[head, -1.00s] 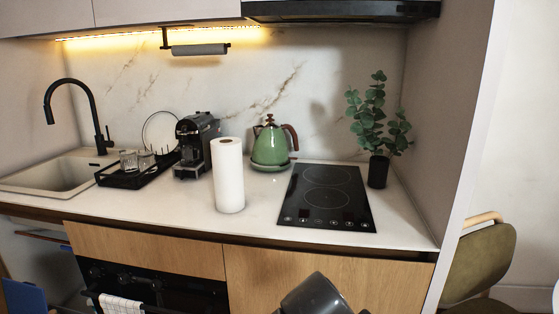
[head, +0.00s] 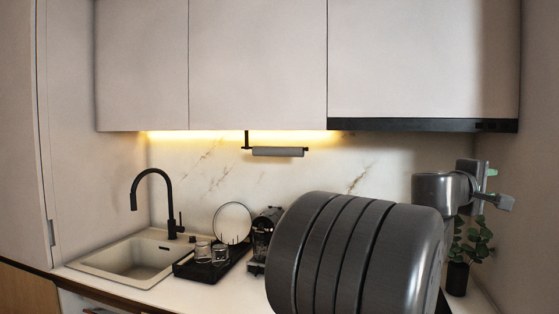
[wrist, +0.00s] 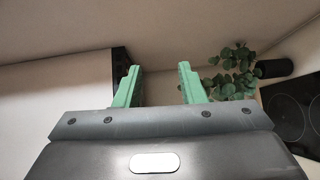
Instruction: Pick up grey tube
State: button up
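The grey tube (head: 278,152) hangs level on a black holder under the wall cabinets, in front of the lit marble backsplash in the head view. It does not show in the wrist view. My gripper is raised at the right of the head view, well to the right of the tube, partly behind my own arm links. In the wrist view my gripper (wrist: 159,85) has its two green fingers wide apart with nothing between them.
A plant (head: 458,260) stands below my gripper; its leaves and the hob (wrist: 300,105) show in the wrist view. The sink (head: 130,258), black faucet (head: 162,185), glasses on a tray (head: 205,270) and coffee machine (head: 262,235) are below left. Wall cabinets (head: 258,65) hang above.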

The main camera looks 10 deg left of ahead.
aim_at(276, 151)
jog(key=i+u, duration=0.1)
jog(key=u, duration=0.35)
jog(key=i+j+u, duration=0.1)
jog(key=u, duration=0.75)
jog(key=i+l, duration=0.2)
jog(key=i, duration=0.25)
jog(key=i+l, duration=0.25)
jog(key=i, duration=0.25)
